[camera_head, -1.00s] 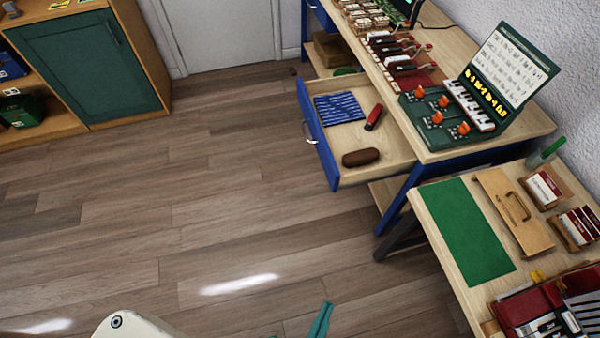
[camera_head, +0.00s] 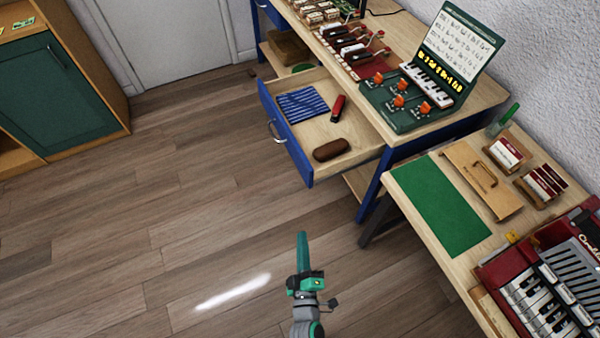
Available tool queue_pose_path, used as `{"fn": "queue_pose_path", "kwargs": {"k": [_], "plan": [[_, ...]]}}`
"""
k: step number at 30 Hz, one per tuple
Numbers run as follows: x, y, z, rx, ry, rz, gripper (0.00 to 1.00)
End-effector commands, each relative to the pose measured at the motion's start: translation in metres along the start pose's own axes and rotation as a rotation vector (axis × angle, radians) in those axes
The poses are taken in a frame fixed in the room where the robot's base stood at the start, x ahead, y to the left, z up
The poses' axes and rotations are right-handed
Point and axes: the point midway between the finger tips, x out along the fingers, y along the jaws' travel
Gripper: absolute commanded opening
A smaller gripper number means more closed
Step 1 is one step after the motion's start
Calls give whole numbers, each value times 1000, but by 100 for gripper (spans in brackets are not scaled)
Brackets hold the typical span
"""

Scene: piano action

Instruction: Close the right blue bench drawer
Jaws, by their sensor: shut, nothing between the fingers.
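The right blue bench drawer (camera_head: 290,146) is pulled well out from the workbench, its blue front with a silver handle (camera_head: 276,131) facing left. Inside it lie a striped blue cloth (camera_head: 302,105), a red tool (camera_head: 338,107) and a brown case (camera_head: 331,150). My gripper (camera_head: 302,238) is over the floor, below the drawer in the picture and apart from it. Its green fingers are together, with nothing between them.
The workbench (camera_head: 482,95) carries a green control case (camera_head: 408,105) and small parts. A lower table at right holds a green mat (camera_head: 440,205), a wooden board (camera_head: 482,180) and a red accordion (camera_head: 545,285). The floor (camera_head: 150,220) left of the drawer is clear.

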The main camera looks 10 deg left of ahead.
Motion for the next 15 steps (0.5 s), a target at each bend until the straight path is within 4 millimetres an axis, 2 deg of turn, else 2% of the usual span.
{"fn": "queue_pose_path", "kwargs": {"k": [1, 6, 10, 15], "plan": [[23, -4, 1, -70, 24, 3, 0], [86, -18, 2, -305, 88, -2, 0], [122, -24, 1, -437, 121, -3, 0], [146, -28, -1, -530, 146, -5, 0]]}}
